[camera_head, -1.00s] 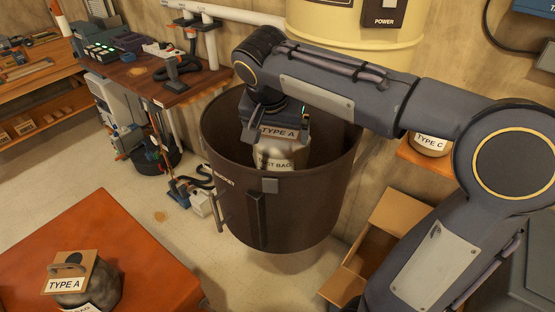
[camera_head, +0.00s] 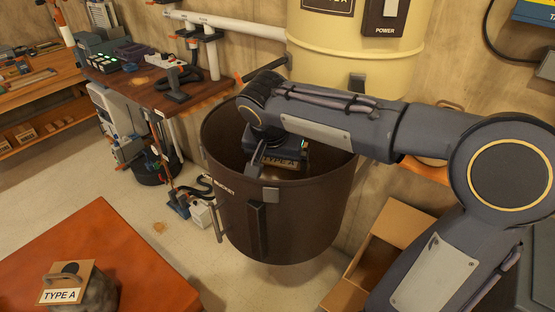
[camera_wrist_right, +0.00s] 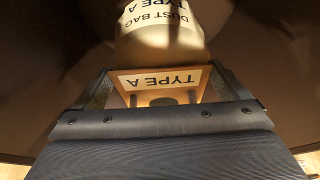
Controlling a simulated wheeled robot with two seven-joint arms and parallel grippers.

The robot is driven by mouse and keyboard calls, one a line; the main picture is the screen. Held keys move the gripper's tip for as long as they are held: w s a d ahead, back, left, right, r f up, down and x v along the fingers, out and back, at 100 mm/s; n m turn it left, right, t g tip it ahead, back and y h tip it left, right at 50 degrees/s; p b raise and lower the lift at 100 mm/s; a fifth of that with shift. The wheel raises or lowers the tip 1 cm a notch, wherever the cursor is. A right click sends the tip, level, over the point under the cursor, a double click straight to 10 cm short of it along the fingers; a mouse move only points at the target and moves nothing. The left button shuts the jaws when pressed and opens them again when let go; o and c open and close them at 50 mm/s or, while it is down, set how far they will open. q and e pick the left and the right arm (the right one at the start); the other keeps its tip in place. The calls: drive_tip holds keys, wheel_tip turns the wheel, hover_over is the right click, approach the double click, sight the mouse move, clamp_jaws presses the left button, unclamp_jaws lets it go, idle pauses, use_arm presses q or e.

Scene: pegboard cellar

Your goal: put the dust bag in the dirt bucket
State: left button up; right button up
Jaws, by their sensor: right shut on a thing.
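The dust bag is a pale bag with a tan cardboard collar, and both its body (camera_wrist_right: 160,42) and its collar carry TYPE A labels. My right gripper (camera_head: 280,152) is shut on the collar, inside the dirt bucket (camera_head: 290,215). The bucket is a large dark brown round tub with a handle on its front. In the head view only the labelled collar shows; the bag's body is hidden behind the near wall. The wrist view shows the bag hanging beyond the jaws, with brown bucket wall around it. Whether it touches the bottom I cannot tell. My left gripper is out of view.
A grey bag with a TYPE A collar (camera_head: 66,285) sits on the orange table (camera_head: 125,255) at lower left. A cream cylinder with a power switch (camera_head: 386,15) stands behind the bucket. An open cardboard box (camera_head: 375,245) lies right of it. A cluttered workbench (camera_head: 150,95) is at back left.

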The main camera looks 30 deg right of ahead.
drive_tip(key=shift+f, duration=0.2)
drive_tip(key=o, duration=0.9)
drive_tip(key=shift+f, duration=0.1)
drive_tip(key=shift+o, duration=0.2)
drive_tip(key=p+v, duration=0.1)
drive_tip(key=v, duration=1.2)
drive_tip(key=shift+d+r+p, duration=0.15)
drive_tip(key=shift+r+p, duration=0.15)
drive_tip(key=shift+p, duration=0.1)
drive_tip(key=shift+w, duration=0.1)
